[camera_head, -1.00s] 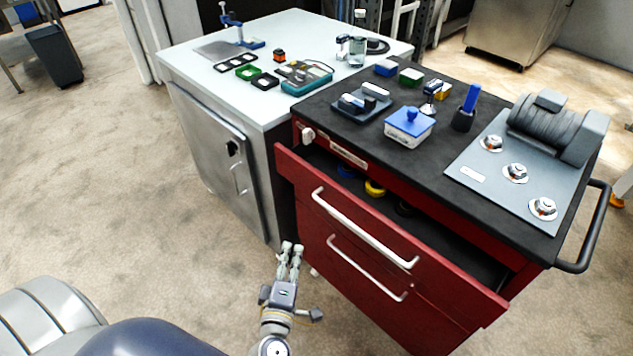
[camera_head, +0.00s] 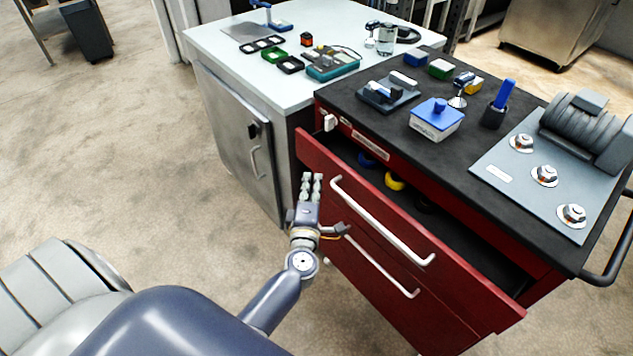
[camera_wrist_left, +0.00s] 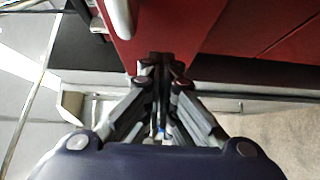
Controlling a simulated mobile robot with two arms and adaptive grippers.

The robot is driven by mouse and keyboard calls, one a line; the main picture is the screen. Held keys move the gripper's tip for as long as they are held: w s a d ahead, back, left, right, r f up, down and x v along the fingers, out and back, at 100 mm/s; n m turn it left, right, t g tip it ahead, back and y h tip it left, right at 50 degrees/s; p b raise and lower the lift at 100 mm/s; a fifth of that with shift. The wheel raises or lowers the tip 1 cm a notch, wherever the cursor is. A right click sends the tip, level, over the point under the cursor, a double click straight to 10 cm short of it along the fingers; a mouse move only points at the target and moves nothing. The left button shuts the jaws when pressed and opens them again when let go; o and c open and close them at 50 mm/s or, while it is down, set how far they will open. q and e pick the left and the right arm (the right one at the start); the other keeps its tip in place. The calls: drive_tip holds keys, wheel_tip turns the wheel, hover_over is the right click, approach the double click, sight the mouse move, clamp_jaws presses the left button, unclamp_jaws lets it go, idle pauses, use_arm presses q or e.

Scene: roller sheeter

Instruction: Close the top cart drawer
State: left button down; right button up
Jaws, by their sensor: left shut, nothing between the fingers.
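The red cart's top drawer (camera_head: 440,262) stands pulled out, with its long silver handle (camera_head: 380,222) on the front. Inside the drawer I see a blue item (camera_head: 367,160) and a yellow item (camera_head: 395,181). My left gripper (camera_head: 311,178) is shut and empty, by the left end of the drawer front. In the left wrist view the shut fingertips (camera_wrist_left: 163,62) show against the red drawer front (camera_wrist_left: 180,25), with part of the handle (camera_wrist_left: 119,18) at the top. I cannot tell whether they touch it. My right gripper is not in view.
The black cart top (camera_head: 400,135) holds a white box with a blue lid (camera_head: 436,119), a blue-handled tool (camera_head: 498,103) and a grey roller machine (camera_head: 545,165). A white-topped cabinet (camera_head: 225,45) stands close on the left. The floor (camera_head: 130,150) left of it is open.

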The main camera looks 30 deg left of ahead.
use_arm(q)
drive_tip(key=shift+w+d, duration=0.25)
drive_tip(key=shift+w, duration=0.35)
drive_tip(key=w, duration=0.2)
drive_tip(key=w+d, duration=0.1)
drive_tip(key=w, duration=0.1)
drive_tip(key=w+d, duration=0.1)
drive_tip(key=w, duration=0.1)
drive_tip(key=shift+w+d, duration=0.15)
drive_tip(key=shift+r, duration=0.15)
